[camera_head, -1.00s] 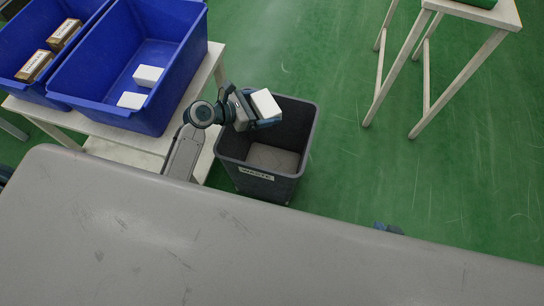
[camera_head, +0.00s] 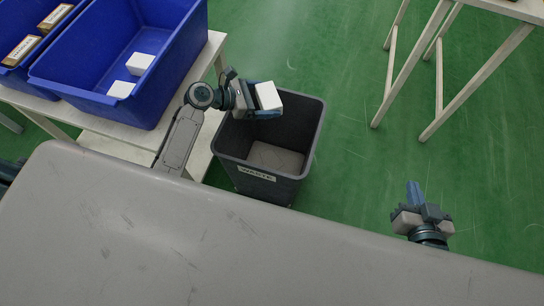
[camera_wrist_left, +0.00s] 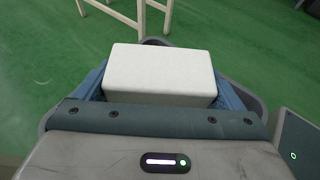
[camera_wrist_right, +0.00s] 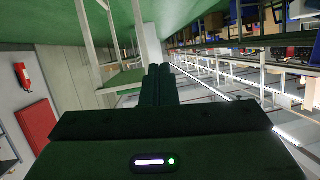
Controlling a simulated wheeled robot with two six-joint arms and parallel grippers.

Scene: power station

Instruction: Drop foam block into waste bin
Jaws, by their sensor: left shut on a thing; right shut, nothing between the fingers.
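A white foam block (camera_head: 268,95) is held in my left gripper (camera_head: 264,102), which is shut on it. The block also fills the middle of the left wrist view (camera_wrist_left: 160,72), between the blue fingers. The dark grey waste bin (camera_head: 258,176), with a "WASTE" label, stands open on the floor. The gripper and block are above its far left part. The bin's visible floor looks empty; part of its inside is hidden by the gripper. My right gripper (camera_head: 414,190) is shut and empty, over the floor at the right. Its closed fingers show in the right wrist view (camera_wrist_right: 160,85).
A blue crate (camera_head: 150,105) with two white blocks (camera_head: 130,75) stands on a pale table (camera_head: 190,140) left of the bin. Another blue crate (camera_head: 15,75) holds brown boxes. A pale table (camera_head: 440,80) stands at upper right. Green floor (camera_head: 350,170) right of the bin is clear.

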